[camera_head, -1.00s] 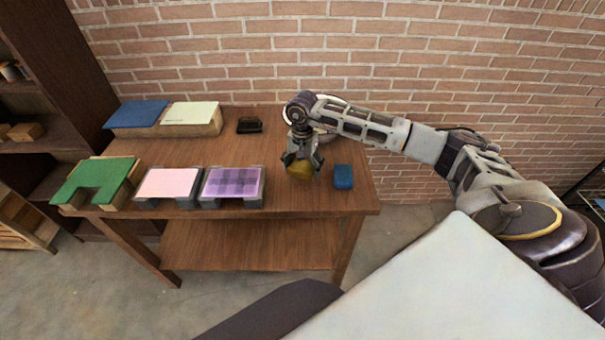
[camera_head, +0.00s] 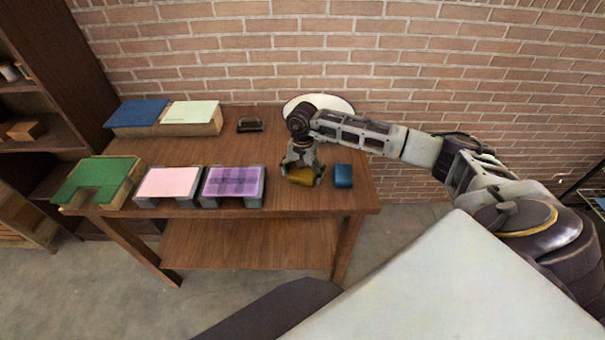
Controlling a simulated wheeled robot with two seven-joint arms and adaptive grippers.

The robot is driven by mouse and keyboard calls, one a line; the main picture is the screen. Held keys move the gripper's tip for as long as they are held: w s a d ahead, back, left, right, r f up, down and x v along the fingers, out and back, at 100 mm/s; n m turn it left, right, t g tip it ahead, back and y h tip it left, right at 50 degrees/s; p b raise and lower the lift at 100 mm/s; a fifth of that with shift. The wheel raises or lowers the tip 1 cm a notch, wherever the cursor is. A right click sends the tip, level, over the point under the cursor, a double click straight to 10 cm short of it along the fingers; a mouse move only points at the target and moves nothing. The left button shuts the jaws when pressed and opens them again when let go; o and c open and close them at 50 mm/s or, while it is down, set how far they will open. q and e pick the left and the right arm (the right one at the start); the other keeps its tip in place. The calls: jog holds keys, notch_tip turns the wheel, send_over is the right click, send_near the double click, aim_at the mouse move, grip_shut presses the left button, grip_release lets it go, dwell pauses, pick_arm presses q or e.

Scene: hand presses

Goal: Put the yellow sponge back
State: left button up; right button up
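The yellow sponge (camera_head: 299,181) is at the right part of the wooden table, close to its surface and left of a blue sponge (camera_head: 343,176). Whether it touches the table I cannot tell. My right gripper (camera_head: 301,177) points down over the yellow sponge with its fingers around it and hides its upper part. It looks shut on the sponge. My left gripper is not in view.
A white round plate (camera_head: 337,103) is behind my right arm.

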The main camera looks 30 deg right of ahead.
aim_at(303, 173)
jog(key=shift+r, duration=0.2)
dwell(0.4)
notch_tip(303, 173, up, 12)
jog(key=b, duration=0.1)
dwell(0.5)
